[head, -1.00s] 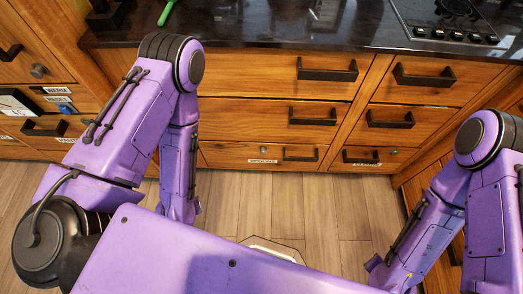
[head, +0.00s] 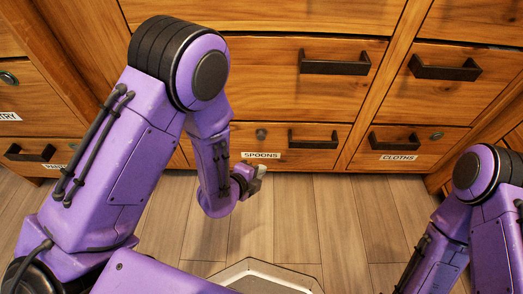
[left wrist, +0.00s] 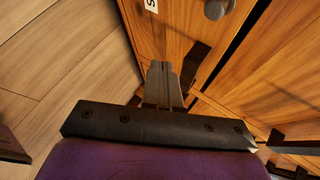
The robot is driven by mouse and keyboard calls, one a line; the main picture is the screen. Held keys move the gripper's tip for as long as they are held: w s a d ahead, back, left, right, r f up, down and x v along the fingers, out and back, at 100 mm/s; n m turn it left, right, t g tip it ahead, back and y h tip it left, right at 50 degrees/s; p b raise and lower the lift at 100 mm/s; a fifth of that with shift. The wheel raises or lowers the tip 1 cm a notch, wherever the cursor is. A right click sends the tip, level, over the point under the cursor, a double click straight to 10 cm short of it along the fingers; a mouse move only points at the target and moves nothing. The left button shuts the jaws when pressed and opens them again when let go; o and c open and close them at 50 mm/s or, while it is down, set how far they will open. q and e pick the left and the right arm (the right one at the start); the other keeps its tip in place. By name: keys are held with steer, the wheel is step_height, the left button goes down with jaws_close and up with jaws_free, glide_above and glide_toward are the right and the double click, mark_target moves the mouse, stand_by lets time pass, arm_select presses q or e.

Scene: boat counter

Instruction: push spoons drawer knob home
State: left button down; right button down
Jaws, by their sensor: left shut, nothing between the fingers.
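The spoons drawer (head: 290,163) is the low wooden drawer front in the middle of the head view, with a white SPOONS label (head: 261,155). Its small round grey knob (head: 261,134) sits above the label, left of a dark bar handle. The knob also shows at the top of the left wrist view (left wrist: 214,9), with a dark gap beside the drawer front. I cannot tell how far the drawer stands out. My left gripper (head: 258,180) is shut and empty, in front of and below the label, apart from the knob. My right gripper is out of view.
The cloths drawer (head: 412,144) is to the right, with its own knob and bar handle. Bar handles (head: 335,62) jut from the drawers above. Bare plank floor (head: 285,220) lies in front.

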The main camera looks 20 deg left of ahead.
mark_target(261, 135)
arm_select(q)
steer(key=shift+r, duration=0.1)
steer(key=shift+w, duration=0.1)
steer(key=w+a, duration=0.2)
steer(key=w, duration=0.6)
steer(key=shift+w+a, duration=0.15)
steer(key=shift+a, duration=0.1)
steer(key=shift+w, duration=0.1)
stand_by(1.8)
steer(key=shift+w+a, duration=0.1)
steer(key=shift+w, duration=0.2)
